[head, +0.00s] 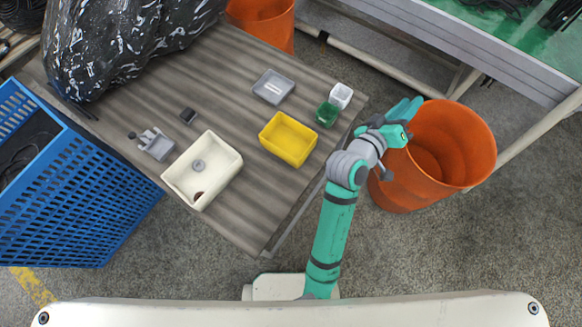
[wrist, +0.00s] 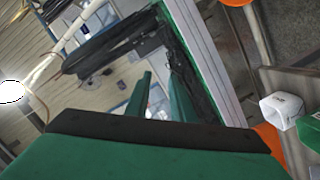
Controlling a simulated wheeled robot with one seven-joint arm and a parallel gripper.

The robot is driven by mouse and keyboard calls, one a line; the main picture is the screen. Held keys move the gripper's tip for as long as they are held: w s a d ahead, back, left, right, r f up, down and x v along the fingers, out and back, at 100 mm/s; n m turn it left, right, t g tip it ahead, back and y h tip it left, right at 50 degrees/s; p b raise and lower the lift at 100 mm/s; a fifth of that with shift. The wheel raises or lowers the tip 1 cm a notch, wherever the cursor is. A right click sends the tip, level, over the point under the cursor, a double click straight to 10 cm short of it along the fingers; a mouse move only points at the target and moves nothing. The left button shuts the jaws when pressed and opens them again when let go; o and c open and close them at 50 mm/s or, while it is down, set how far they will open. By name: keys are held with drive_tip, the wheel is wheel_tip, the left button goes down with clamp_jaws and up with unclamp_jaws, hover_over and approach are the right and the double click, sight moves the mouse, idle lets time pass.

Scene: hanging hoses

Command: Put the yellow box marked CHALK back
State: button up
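A yellow open-topped box (head: 288,139) sits on the wooden table, near its right edge in the head view. No CHALK lettering can be read on it, and it looks empty. My gripper (head: 404,109) is off the table's right side, over the orange bin, apart from the yellow box. Its two green fingers also show in the wrist view (wrist: 160,95), with a gap and nothing held between them. The yellow box does not show in the wrist view.
The table (head: 225,75) also holds a cream tray (head: 222,178), a grey tray (head: 273,87), and small green (head: 327,113) and white (head: 341,95) boxes. The white box shows in the wrist view (wrist: 281,108). An orange bin (head: 452,150) stands right, a blue crate (head: 75,205) left.

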drive_tip(key=s+a+f+n+t+y, duration=0.2)
drive_tip(key=s+a+f+y, duration=0.4)
drive_tip(key=a, duration=0.3)
drive_tip(key=s+a+f+n+t+y, duration=0.1)
drive_tip(key=s+a+f+n+y, duration=0.15)
drive_tip(key=s+a+f, duration=0.5)
drive_tip(key=s+a+r+m+y, duration=0.3)
drive_tip(key=s+a+m, duration=0.2)
drive_tip(key=s+a, duration=0.9)
drive_tip(key=shift+s+r+m+t, duration=0.25)
drive_tip(key=shift+s+m+t, duration=0.1)
drive_tip(key=shift+s, duration=0.7)
